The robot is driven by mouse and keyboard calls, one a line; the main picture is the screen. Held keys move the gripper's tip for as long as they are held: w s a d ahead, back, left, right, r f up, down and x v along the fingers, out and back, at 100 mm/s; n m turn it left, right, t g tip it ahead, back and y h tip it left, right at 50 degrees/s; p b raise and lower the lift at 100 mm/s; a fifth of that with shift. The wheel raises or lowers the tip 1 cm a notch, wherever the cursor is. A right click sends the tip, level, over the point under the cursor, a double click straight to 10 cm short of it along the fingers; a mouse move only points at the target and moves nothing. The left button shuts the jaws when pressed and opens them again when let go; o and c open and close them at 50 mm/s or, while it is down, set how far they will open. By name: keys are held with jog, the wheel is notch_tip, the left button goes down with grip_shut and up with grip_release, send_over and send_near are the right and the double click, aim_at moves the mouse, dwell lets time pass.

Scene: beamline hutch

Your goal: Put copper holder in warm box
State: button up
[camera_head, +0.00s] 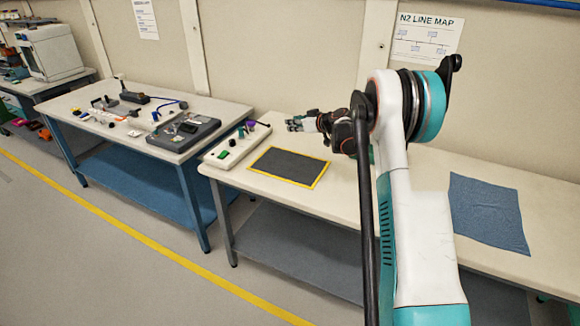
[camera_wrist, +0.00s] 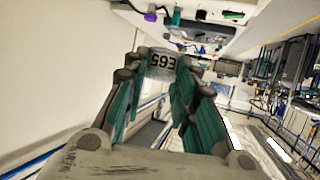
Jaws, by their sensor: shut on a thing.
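My gripper (camera_head: 296,124) is raised above the right-hand bench, near the back wall. In the head view the held piece is too small to make out. I cannot tell for certain which thing is the warm box; a grey case with a dark top (camera_head: 184,132) lies on the left bench.
A yellow-edged dark mat (camera_head: 289,167) and a pale rack with small coloured items (camera_head: 236,146) lie on the right bench (camera_head: 338,198). A blue cloth (camera_head: 488,212) lies further right. The left bench (camera_head: 77,100) carries several small tools. A white machine (camera_head: 52,50) stands far left.

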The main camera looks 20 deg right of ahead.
aim_at(295, 172)
notch_tip(295, 172, down, 20)
jog(key=b, duration=0.5)
jog(key=shift+b, duration=0.4)
jog(key=shift+f+b, duration=0.3)
jog(key=shift+b, duration=0.05)
